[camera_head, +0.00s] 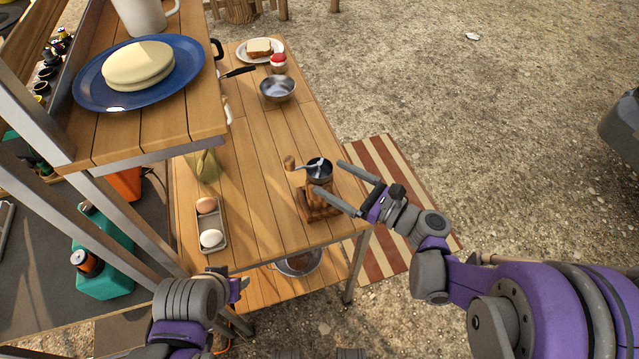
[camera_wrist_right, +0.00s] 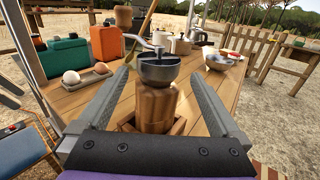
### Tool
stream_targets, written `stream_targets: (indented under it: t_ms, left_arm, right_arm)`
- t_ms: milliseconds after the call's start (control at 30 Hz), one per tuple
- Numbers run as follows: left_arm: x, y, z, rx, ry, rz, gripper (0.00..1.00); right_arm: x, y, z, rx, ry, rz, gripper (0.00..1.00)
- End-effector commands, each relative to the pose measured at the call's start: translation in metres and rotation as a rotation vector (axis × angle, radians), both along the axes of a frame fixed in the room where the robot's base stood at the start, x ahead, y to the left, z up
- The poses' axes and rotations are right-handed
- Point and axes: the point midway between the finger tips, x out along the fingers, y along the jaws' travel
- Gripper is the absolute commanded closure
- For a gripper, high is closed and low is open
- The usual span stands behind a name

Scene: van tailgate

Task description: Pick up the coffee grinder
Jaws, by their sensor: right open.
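The coffee grinder (camera_head: 319,203) stands upright near the front right corner of the wooden table. It has a wooden body, a dark metal bowl and a crank with a wooden knob. My right gripper (camera_head: 329,182) is open, with its fingers reaching toward the grinder from the right. In the right wrist view the grinder (camera_wrist_right: 155,100) stands centred between the two open fingers, with a gap on each side. My left gripper (camera_head: 238,287) is low at the table's front edge, and its fingers are too hidden to read.
An egg tray (camera_head: 222,240) with two eggs lies left of the grinder. A metal bowl (camera_head: 278,89), a red-topped jar (camera_head: 278,63) and a sandwich plate (camera_head: 244,54) stand farther back. A shelf with a blue plate (camera_head: 84,92) overhangs the left. Table right of the bowl is clear.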

Motion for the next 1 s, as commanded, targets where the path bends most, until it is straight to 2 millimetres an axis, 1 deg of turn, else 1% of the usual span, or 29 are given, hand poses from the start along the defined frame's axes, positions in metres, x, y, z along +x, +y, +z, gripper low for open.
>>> stream_targets:
  t_ms: [33,133,267,467,600,700,867,900,967,1000]
  left_arm:
    - [0.0,0.0,0.002,0.0,-0.001,0.0,0.5]
    - [0.0,0.0,0.002,0.0,-0.001,0.0,0.5]
    - [0.001,0.0,0.004,0.0,-0.001,0.0,0.5]
    - [0.002,0.0,0.011,0.0,-0.004,0.0,0.5]
    - [0.002,0.0,0.012,0.0,-0.004,0.0,0.5]
    - [0.002,0.0,0.012,0.0,-0.004,0.0,0.5]
    - [0.002,0.0,0.012,0.0,-0.004,0.0,0.5]
    - [0.002,0.0,0.012,0.0,-0.004,0.0,0.5]
    - [0.002,0.0,0.012,0.0,-0.004,0.0,0.5]
    - [0.002,0.0,0.012,0.0,-0.004,0.0,0.5]
  right_arm:
    - [0.005,0.008,0.001,0.001,-0.001,0.004,0.0]
    - [0.011,0.016,0.001,-0.001,-0.001,0.002,0.0]
    - [0.016,0.023,0.002,-0.002,-0.001,0.001,0.0]
    - [0.03,0.047,0.01,-0.002,-0.001,0.003,0.0]
    - [0.04,0.06,0.009,-0.003,-0.002,0.002,0.0]
    - [0.043,0.063,0.009,-0.003,-0.002,0.0,0.0]
    - [0.043,0.063,0.008,-0.003,-0.001,-0.001,0.0]
    - [0.043,0.063,0.008,-0.003,-0.001,-0.001,0.02]
    - [0.043,0.063,0.008,-0.003,-0.001,-0.001,0.13]
    - [0.043,0.063,0.008,-0.003,-0.001,-0.001,0.2]
